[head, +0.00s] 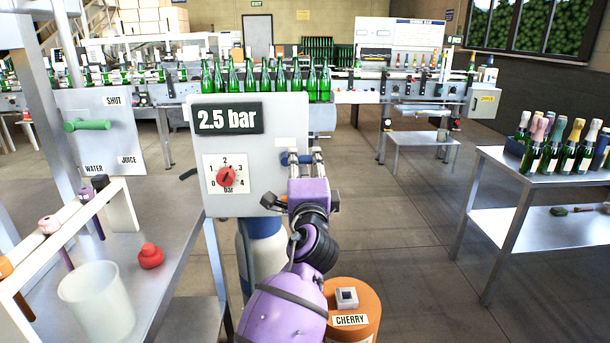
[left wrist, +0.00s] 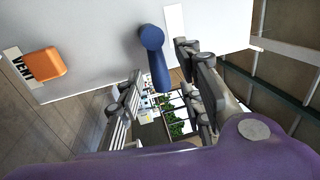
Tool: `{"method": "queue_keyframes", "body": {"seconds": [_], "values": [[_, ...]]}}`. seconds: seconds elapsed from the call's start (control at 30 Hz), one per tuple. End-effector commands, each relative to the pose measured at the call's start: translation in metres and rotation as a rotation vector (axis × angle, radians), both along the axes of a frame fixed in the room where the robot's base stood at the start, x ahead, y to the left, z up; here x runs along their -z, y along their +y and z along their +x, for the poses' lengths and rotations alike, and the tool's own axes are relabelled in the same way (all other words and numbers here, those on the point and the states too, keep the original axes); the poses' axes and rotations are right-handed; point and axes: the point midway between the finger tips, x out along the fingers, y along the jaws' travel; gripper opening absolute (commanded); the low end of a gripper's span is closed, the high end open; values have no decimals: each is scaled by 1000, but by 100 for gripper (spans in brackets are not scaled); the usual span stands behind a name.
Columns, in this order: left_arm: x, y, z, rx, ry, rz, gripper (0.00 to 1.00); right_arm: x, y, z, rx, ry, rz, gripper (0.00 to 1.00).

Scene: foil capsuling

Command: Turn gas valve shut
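The blue gas valve handle (head: 288,158) sits low on the right side of a grey panel (head: 285,119), partly hidden by my left gripper (head: 304,158). In the left wrist view the handle (left wrist: 155,62) is a short blue lever on a round hub, standing out from the panel. My left gripper (left wrist: 158,72) is open, with one finger on each side of the lever. Gaps show between lever and fingers, so I see no grip. The panel carries a "2.5 bar" sign (head: 228,119) and a red knob (head: 227,178) on a bar scale. My right gripper is out of view.
An orange block (left wrist: 46,62) by the "VENT" label protrudes from the panel. A blue-topped cylinder (head: 262,262) stands below the panel. An orange "CHERRY" container (head: 368,300) is near my arm. Tables stand left and right; a bottle line runs behind.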

Motion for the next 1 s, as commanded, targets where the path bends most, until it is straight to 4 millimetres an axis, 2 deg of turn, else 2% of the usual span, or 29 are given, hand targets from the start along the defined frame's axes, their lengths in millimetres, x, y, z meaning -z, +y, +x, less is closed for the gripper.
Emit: {"method": "queue_keyframes", "body": {"seconds": [0.17, 0.4, 0.6, 0.73, 1.0], "values": [[7, 0, -26, 2, 2, -3, 34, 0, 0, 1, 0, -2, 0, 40], [18, 1, -77, -1, 4, -2, 34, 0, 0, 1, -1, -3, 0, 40], [23, 0, -106, -1, 3, -1, 34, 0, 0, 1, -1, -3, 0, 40], [24, 1, -113, -2, 3, -1, 34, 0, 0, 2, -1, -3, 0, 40], [24, 1, -115, -2, 2, -1, 34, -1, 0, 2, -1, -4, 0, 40]]}}
